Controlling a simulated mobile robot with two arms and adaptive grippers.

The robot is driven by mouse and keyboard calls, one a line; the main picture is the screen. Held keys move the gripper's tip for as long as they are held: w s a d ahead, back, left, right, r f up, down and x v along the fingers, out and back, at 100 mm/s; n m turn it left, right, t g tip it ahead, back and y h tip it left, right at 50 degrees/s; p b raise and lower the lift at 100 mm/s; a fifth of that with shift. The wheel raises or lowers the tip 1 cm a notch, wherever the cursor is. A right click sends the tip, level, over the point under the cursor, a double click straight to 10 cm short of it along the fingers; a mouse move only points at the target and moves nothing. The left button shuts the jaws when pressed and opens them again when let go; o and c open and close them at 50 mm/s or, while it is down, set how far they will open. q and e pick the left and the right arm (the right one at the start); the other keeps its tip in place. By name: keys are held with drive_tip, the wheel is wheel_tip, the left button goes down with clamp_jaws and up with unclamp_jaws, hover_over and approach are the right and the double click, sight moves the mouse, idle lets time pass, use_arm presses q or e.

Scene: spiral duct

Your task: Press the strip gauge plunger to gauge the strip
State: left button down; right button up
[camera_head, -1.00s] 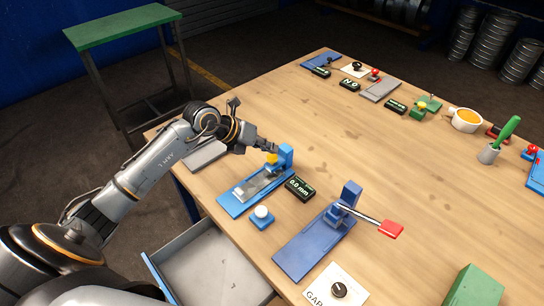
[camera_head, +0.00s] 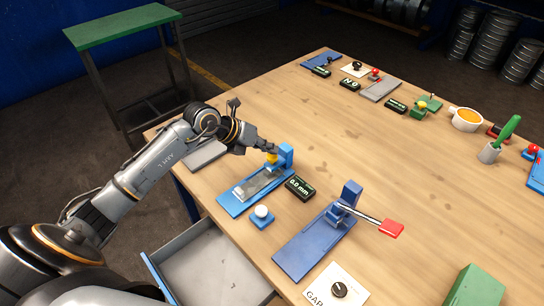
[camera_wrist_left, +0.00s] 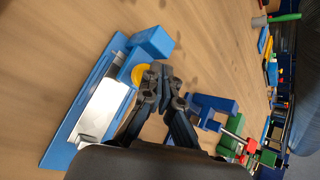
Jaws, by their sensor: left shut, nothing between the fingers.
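The strip gauge is a blue base with a post (camera_head: 238,201) near the table's left edge, with a grey metal strip (camera_head: 258,184) lying on it. Its yellow plunger (camera_head: 272,158) stands beside the post; it also shows in the left wrist view (camera_wrist_left: 139,74), partly hidden by my fingers. My left gripper (camera_head: 273,150) is shut and empty, its tips right at the plunger top; whether they touch I cannot tell. The left gripper also shows in the wrist view (camera_wrist_left: 160,72). A black display (camera_head: 299,187) beside the gauge reads 0.0 mm. My right gripper is not in view.
A blue lever fixture (camera_head: 315,240) with a red handle stands to the right. A white button on a blue block (camera_head: 262,214) sits in front of the gauge. An open drawer (camera_head: 205,262) juts out below the table edge. The table middle is clear.

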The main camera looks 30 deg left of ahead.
sight(269, 157)
use_arm(q)
drive_tip(key=shift+f+b, duration=0.65)
drive_tip(key=shift+f, duration=0.45)
idle(0.7)
drive_tip(key=shift+r, duration=0.1)
drive_tip(key=shift+r+p, duration=0.95)
drive_tip(key=shift+r, duration=0.25)
drive_tip(key=shift+r, duration=0.1)
wheel_tip(269, 157, up, 5)
drive_tip(key=p, duration=0.3)
drive_tip(key=shift+p, duration=0.35)
idle(0.4)
